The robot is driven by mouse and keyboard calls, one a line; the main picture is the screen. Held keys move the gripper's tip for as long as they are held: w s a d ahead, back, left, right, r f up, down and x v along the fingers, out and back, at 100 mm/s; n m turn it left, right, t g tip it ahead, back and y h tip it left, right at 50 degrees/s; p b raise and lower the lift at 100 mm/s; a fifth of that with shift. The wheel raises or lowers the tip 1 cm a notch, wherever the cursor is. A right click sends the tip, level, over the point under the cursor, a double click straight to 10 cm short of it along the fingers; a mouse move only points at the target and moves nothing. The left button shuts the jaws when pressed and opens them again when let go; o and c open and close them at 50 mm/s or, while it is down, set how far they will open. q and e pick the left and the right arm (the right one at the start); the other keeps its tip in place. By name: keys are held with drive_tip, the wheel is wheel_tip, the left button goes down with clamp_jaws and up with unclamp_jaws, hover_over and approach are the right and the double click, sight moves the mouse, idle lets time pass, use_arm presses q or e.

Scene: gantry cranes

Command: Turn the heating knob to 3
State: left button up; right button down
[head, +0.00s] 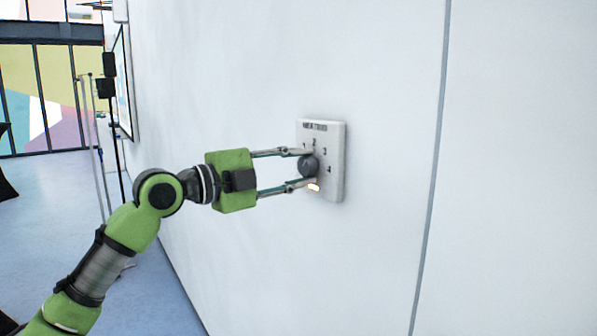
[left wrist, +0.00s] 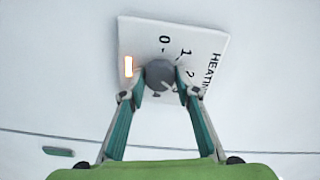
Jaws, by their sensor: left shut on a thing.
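The heating panel (head: 336,140) is a white plate on the white wall, with printed numbers around a round dark grey knob (head: 308,166). Numbers 2, 3 and 4 are readable in the head view; 0, 1 and 2 show in the left wrist view. My left gripper (head: 309,168) is shut on the knob, one finger above and one below it. In the left wrist view the knob (left wrist: 159,75) sits between the two fingertips. I cannot tell for sure which number the knob points at. My right gripper is not in view.
A small lit orange-white light (head: 314,187) is on the panel below the knob. The wall around the panel is bare, with a grey vertical seam (head: 432,170) to the right. Stands and a wall screen (head: 122,85) are far left.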

use_arm(q)
drive_tip(key=shift+f+m, duration=0.1)
drive_tip(key=shift+m, duration=1)
drive_tip(key=o, duration=1.1)
drive_tip(key=shift+a, duration=0.1)
drive_tip(key=v, duration=1.2)
drive_tip(key=shift+w, duration=0.1)
